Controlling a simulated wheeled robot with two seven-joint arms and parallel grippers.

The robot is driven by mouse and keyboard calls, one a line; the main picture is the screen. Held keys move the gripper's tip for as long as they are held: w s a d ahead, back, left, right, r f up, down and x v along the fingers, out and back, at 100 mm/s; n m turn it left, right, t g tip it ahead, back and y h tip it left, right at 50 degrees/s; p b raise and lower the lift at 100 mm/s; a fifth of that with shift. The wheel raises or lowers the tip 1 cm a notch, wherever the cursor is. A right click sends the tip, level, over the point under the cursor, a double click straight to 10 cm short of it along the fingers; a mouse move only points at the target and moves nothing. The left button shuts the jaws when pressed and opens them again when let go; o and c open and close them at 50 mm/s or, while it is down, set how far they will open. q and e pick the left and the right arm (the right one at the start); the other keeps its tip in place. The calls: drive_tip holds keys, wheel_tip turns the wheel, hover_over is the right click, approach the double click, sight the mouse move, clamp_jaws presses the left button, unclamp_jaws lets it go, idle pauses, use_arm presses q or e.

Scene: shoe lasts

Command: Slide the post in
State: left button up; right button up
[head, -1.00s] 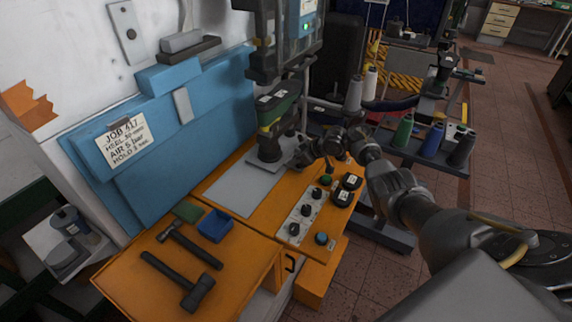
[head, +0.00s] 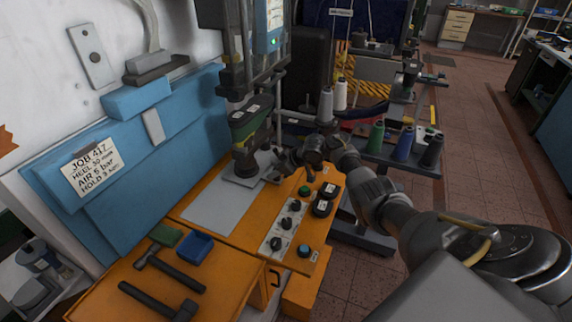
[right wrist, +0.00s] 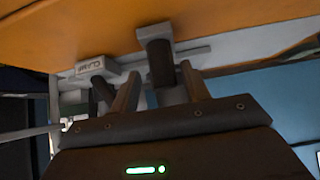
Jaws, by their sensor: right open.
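The dark post (head: 243,162) stands upright on a small grey base plate (head: 241,181) under the press head (head: 255,55). A green shoe last (head: 249,124) with white labels sits on top of it. The fingers are open; I cannot tell whether either one touches the post. My left gripper is out of view.
The grey work plate (head: 208,208) left of the post is clear. Knobs and buttons (head: 285,235) stand at the orange table's right edge. Hammers (head: 170,270) and a blue tray (head: 194,247) lie in front. Thread spools (head: 404,143) stand on a rack at right.

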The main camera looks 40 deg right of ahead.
drive_tip(key=v, duration=0.9)
